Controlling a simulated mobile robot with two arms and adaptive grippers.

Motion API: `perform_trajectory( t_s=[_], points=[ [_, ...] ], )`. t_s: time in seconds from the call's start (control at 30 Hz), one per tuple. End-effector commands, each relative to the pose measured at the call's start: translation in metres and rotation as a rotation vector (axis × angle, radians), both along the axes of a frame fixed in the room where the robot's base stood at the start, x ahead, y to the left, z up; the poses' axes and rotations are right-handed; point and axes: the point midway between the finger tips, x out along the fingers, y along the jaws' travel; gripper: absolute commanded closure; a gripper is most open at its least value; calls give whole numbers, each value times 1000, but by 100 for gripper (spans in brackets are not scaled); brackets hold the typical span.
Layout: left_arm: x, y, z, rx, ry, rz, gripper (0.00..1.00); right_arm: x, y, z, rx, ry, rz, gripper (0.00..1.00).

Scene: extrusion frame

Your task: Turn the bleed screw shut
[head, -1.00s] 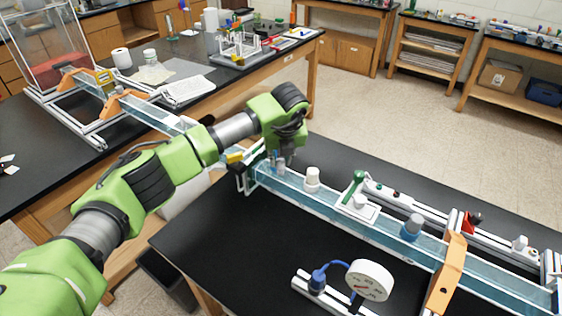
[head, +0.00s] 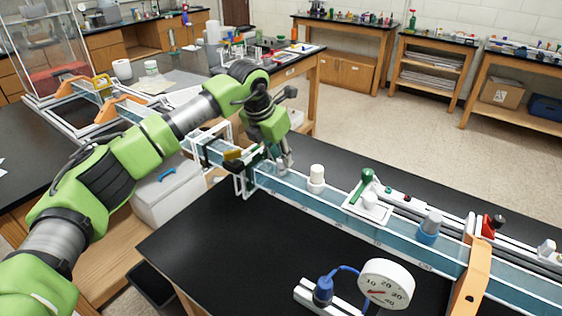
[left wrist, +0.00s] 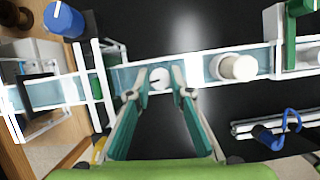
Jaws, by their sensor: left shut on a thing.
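A small round whitish screw head with a dark mark, apparently the bleed screw (left wrist: 160,78), sits on top of the clear blue channel in the left wrist view. My left gripper (left wrist: 160,90) has one teal finger on each side of it and is shut on it. In the head view my left gripper (head: 282,164) points down at the near-left end of the channel (head: 330,212), and its fingers hide most of the screw. My right gripper is not in view.
A dial gauge (head: 385,284) stands in front. Black tabletop is bare between gauge and channel.

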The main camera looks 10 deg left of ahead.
Motion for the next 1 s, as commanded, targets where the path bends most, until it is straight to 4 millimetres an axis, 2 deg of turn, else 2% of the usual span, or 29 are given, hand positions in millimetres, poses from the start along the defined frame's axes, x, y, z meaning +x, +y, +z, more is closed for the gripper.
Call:
perform_trajectory(
  t_s=[0.3,0.87,0.9,0.93,1.0],
  points=[
    [1,1,2,0,-4,-127,100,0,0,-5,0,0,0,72],
    [2,1,3,1,-5,-156,100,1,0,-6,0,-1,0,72],
    [2,1,3,1,-5,-156,72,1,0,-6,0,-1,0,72],
    [2,1,2,1,-5,-156,64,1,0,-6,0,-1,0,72],
    [1,1,2,0,-4,-156,63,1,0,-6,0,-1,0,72]
  ],
)
